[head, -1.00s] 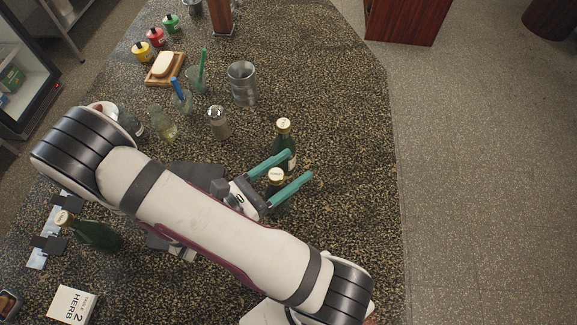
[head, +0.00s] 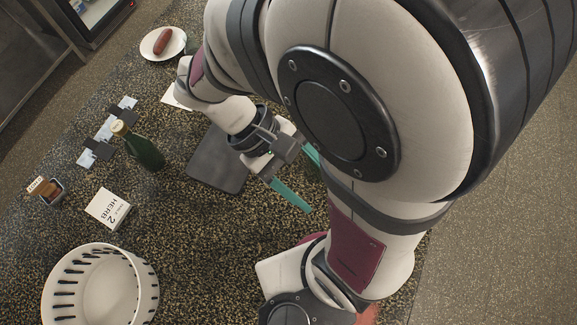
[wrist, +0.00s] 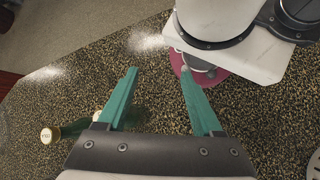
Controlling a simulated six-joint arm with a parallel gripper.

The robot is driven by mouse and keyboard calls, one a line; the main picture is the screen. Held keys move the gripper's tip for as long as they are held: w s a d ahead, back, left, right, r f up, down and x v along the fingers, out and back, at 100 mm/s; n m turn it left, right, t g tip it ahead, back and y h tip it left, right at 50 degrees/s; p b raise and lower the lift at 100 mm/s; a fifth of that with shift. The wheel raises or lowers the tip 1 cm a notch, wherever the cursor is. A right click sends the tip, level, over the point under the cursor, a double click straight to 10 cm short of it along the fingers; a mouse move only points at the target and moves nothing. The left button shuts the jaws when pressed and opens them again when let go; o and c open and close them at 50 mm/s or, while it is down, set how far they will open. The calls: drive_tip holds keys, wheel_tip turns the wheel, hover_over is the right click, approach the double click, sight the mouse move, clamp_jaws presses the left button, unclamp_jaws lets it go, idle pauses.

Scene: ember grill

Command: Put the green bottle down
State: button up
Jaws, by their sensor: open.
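My gripper (head: 312,188) has two teal fingers spread apart; the wrist view shows empty space between them (wrist: 158,70). In the wrist view, a green bottle (wrist: 75,127) with a pale gold cap lies left of the fingers, outside the jaws.
A dark flat board (head: 215,165) lies left of my gripper. A white herb box (head: 110,208), a slotted white basket (head: 97,290), a small container (head: 48,190) and a plate with a sausage (head: 160,54) stand farther left. The speckled counter between basket and gripper is clear.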

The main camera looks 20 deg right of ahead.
drive_tip(key=a+r+m+t+y, duration=0.1)
drive_tip(key=m+t+y, duration=0.1)
drive_tip(key=m, duration=0.1)
drive_tip(key=a+m+t+y, duration=0.2)
drive_tip(key=m+y, duration=0.1)
drive_tip(key=a+r+m+t+y, duration=0.1)
drive_tip(key=m+t+y, duration=0.1)
drive_tip(key=m, duration=0.1)
drive_tip(key=shift+s+a+r, duration=0.2)
drive_tip(key=shift+r, duration=0.15)
